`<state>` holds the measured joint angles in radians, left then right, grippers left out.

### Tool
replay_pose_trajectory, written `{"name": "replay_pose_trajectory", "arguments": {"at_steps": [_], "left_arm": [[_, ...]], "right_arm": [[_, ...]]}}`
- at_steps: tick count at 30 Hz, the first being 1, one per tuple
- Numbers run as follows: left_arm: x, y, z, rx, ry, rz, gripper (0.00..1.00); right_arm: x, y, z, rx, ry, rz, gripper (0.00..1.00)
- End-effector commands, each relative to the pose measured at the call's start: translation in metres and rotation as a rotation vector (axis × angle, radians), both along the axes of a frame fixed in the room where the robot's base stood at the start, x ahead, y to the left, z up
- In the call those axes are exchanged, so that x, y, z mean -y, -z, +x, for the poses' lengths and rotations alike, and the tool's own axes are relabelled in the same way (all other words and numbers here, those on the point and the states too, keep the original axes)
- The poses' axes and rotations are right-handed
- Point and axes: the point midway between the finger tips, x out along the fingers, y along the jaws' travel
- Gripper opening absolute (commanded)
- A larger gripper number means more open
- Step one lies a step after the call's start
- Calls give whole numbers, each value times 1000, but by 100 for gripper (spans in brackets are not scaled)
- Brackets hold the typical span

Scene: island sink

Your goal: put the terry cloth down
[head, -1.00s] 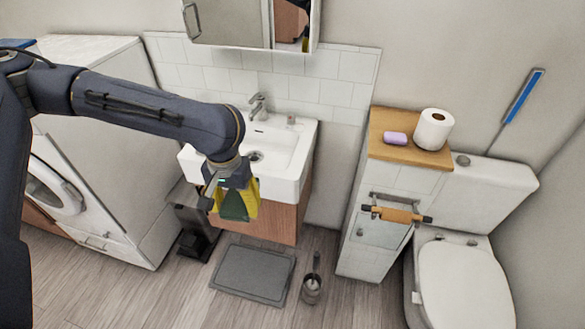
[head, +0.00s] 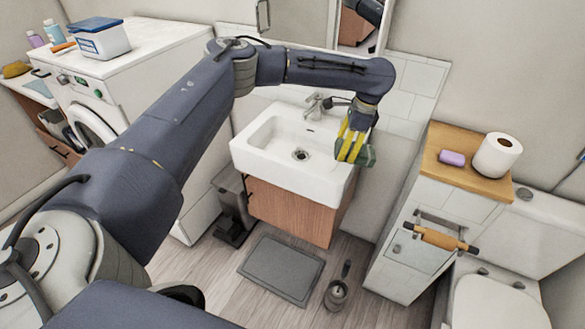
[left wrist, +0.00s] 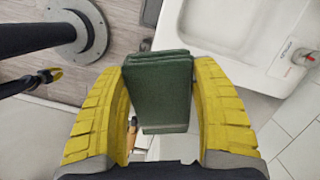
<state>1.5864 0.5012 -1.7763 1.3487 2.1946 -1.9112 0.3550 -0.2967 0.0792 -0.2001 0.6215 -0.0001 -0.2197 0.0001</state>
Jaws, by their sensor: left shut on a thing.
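The terry cloth (head: 369,156) is a dark green folded pad. My left gripper (head: 350,150) is shut on it, with yellow fingers on both sides, at the right side of the white sink (head: 255,155) in the head view. In the left wrist view the cloth (left wrist: 160,95) hangs between the fingers (left wrist: 162,100), with the sink (left wrist: 225,30) behind and to the right. It looks held in the air; its exact height above the sink edge is unclear. A small dark, yellow-tipped part (left wrist: 52,75) at the left of that view may be my right gripper.
A wooden-topped cabinet (head: 462,178) holds a purple soap (head: 452,158) and a toilet roll (head: 497,155). A washing machine (head: 130,75) carries a blue-lidded tub (head: 101,40). A grey mat (head: 282,269) and a toilet brush holder (head: 336,295) are on the floor. The basin looks empty.

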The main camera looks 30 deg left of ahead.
Motion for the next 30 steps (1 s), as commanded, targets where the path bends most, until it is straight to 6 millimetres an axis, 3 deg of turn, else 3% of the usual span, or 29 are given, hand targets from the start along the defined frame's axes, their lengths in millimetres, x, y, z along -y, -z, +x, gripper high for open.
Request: {"name": "replay_pose_trajectory", "arguments": {"at_steps": [6,15,24,30], "left_arm": [[-43,11,48,-21,312,58,31],[-123,38,88,-19,705,147,31],[-203,76,94,8,1004,224,31],[-233,92,90,23,1106,255,31]], "right_arm": [[0,0,-2,-2,0,-1,0],[0,0,-5,-5,1,-1,0],[1,0,-5,-6,0,-1,0],[1,0,-5,-6,0,-1,0]]}}
